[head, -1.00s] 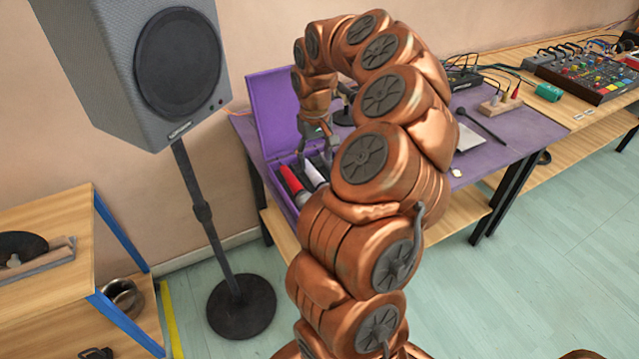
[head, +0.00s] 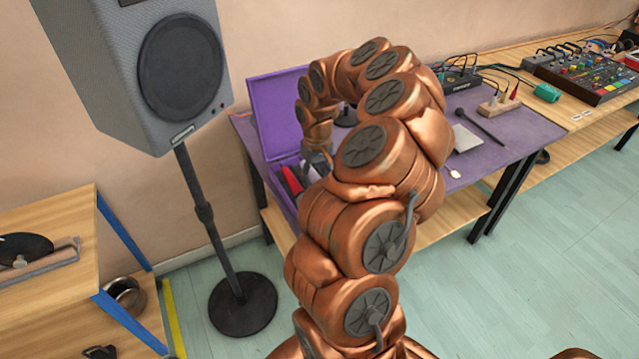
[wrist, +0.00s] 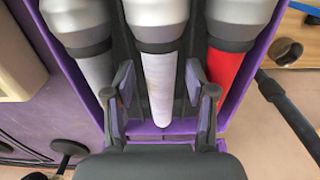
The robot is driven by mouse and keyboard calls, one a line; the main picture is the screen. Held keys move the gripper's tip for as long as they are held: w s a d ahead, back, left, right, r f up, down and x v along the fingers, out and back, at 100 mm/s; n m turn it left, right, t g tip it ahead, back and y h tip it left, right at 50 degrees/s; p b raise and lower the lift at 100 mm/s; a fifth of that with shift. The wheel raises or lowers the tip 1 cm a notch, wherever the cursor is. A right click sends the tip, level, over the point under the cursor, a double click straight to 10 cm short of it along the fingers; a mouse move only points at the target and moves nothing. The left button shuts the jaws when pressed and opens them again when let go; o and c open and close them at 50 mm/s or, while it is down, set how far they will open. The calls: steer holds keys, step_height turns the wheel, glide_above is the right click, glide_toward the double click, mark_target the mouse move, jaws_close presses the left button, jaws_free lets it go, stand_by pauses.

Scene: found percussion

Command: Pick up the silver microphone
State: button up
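A purple case (wrist: 262,58) holds three microphones side by side. In the wrist view the silver microphone (wrist: 97,74) with a grey body is on the left. A white-bodied microphone (wrist: 158,88) is in the middle and a red one (wrist: 224,77) on the right. My gripper (wrist: 159,86) is open, its fingers on either side of the white microphone. The left finger is between the silver and white ones. I cannot tell whether the fingers touch. In the head view the red microphone (head: 291,181) shows, while my arm hides most of the others.
The open case lid (head: 283,110) stands up at the back of the purple table (head: 520,128). A large speaker (head: 165,70) on a stand is to the left.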

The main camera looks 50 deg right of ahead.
jaws_close()
stand_by(0.4)
